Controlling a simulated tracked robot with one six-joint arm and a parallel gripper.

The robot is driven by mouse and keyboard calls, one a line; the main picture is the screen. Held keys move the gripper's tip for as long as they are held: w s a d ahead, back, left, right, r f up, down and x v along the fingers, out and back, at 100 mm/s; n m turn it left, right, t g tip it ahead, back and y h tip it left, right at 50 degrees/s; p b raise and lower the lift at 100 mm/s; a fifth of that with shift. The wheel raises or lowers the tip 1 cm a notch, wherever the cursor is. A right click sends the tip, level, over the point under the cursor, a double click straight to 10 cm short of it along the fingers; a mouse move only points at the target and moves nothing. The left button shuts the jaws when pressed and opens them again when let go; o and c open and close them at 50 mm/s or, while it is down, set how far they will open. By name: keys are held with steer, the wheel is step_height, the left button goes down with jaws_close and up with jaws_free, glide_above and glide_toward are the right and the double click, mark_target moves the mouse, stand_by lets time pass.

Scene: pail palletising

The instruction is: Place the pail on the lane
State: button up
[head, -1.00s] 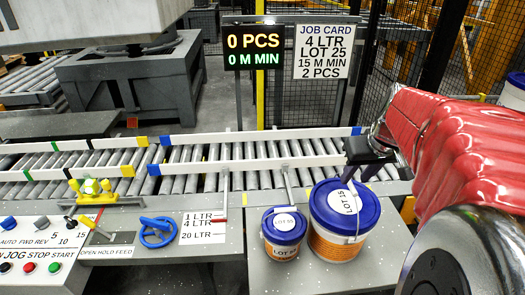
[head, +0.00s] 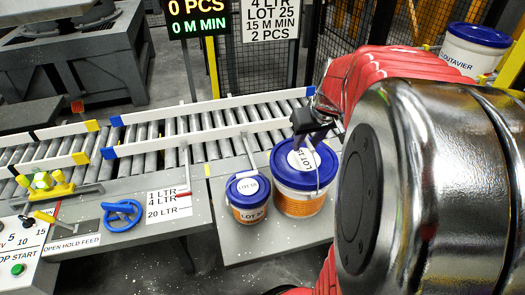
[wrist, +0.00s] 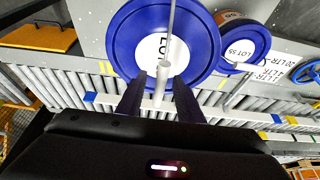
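The large pail (head: 300,203), white and orange with a blue lid, stands on the grey bench. Its lid also shows in the wrist view (wrist: 205,25), with a white lot label partly covered. The small blue-lidded pail (head: 247,212) stands to its left; its lid shows in the wrist view (wrist: 245,50), reading about LOT 55. My gripper (head: 312,142) is above the large pail's back edge. In the wrist view its two dark fingers (wrist: 160,100) are apart, with a pale handle grip (wrist: 165,72) between them. I cannot tell whether they touch it. The roller lane (head: 195,136) runs behind both pails.
White guide rails (head: 190,145) border the lane. A blue handwheel (head: 122,213), a yellow clamp (head: 43,187) and a control panel (head: 22,245) are at the left. The job card (head: 270,20) reads 4 LTR, LOT 25, 2 PCS. Another white pail (head: 475,55) stands far right.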

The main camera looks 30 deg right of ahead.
steer(key=shift+c, duration=0.2)
jaws_close()
stand_by(1.1)
steer(key=shift+r, duration=0.1)
